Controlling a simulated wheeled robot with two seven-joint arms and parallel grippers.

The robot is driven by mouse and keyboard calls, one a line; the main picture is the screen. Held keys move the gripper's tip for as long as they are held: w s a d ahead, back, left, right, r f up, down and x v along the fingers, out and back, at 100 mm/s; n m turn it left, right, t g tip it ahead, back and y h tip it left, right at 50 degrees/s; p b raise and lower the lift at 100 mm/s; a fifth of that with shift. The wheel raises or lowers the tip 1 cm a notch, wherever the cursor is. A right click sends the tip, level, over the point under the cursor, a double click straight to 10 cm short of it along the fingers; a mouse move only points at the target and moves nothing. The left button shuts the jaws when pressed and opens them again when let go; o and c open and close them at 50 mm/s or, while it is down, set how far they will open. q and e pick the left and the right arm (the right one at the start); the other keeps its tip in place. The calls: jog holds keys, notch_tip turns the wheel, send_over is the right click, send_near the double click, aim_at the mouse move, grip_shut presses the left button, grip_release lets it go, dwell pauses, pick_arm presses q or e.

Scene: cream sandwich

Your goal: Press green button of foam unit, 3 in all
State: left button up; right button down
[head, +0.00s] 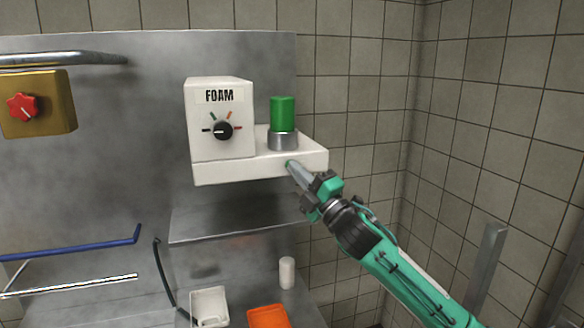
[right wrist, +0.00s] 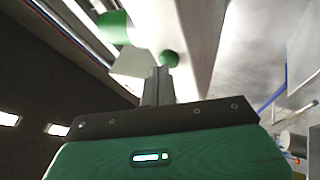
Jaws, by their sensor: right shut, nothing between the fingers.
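The white foam unit (head: 218,172), labelled FOAM, is on the metal wall panel in the head view. It has a black dial (head: 223,131). A tall green cylinder (head: 283,113) stands in a grey metal collar on its right part. A small round green button (right wrist: 169,58) shows on the white body in the right wrist view, just ahead of my fingertips. My right gripper (head: 291,168) is shut and empty. Its tips are at the unit's front face, below the green cylinder, and largely hide the small button in the head view. I cannot tell whether they touch it. My left gripper is out of view.
A brass box (head: 58,108) with a red knob and a steel pipe (head: 62,59) are at the left. Below the unit are a metal shelf (head: 240,230), a white tub (head: 209,305), an orange tub (head: 268,317) and a white cup (head: 287,272). Tiled walls stand behind.

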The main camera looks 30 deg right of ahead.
jog(key=shift+s, duration=0.1)
jog(key=shift+s+a, duration=0.2)
jog(key=shift+s, duration=0.5)
jog(key=shift+s+a+b, duration=0.2)
jog(key=shift+s, duration=0.6)
jog(key=shift+s+a+b, duration=0.2)
jog(key=shift+s+b, duration=0.05)
jog(key=shift+s, duration=0.55)
jog(key=shift+s+a+b, duration=0.2)
jog(key=shift+s, duration=0.6)
jog(key=shift+f, duration=0.2)
dwell(0.5)
